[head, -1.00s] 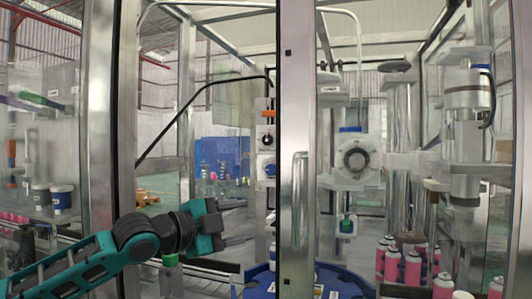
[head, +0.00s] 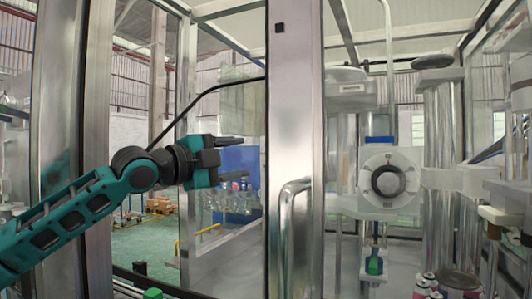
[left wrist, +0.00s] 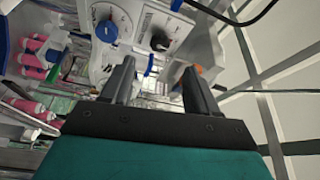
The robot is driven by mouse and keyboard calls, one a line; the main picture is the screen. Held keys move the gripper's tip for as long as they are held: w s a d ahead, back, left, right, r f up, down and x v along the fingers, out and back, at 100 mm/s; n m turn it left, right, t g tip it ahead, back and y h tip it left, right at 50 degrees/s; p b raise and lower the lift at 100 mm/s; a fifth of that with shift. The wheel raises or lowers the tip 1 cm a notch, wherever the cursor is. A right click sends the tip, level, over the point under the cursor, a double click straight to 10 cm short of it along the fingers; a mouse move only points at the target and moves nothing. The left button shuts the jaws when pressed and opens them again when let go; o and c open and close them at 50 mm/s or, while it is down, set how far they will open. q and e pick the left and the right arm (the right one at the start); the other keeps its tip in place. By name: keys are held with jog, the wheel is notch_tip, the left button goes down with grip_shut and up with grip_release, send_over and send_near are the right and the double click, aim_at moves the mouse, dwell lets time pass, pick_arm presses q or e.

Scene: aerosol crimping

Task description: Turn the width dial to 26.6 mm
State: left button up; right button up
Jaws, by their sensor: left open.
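My left gripper (head: 238,158) is open and empty in the head view, left of the door post. In the left wrist view its fingers (left wrist: 158,68) are apart with nothing between them. Beyond them is a white panel with a black knob (left wrist: 160,41). A blue knob (left wrist: 106,30) on a marked round plate is left of it, and an orange part (left wrist: 199,69) is to the right. The head view shows a large round dial (head: 388,181) with a dark centre, right of the post. I cannot tell which is the width dial or read a setting. My right gripper is not in view.
The metal door post (head: 293,120) with its handle (head: 281,235) stands between the gripper and the round dial in the head view. Pink cans (head: 424,288) stand low at the right. Several pink cans (left wrist: 33,72) also show in the left wrist view.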

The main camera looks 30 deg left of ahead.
pick_arm(q)
jog(key=p+x, duration=0.1)
jog(key=x, duration=0.7)
jog(key=shift+w+d, duration=0.1)
jog(key=shift+w, duration=0.3)
jog(key=shift+c, duration=0.2)
jog(key=c, duration=1)
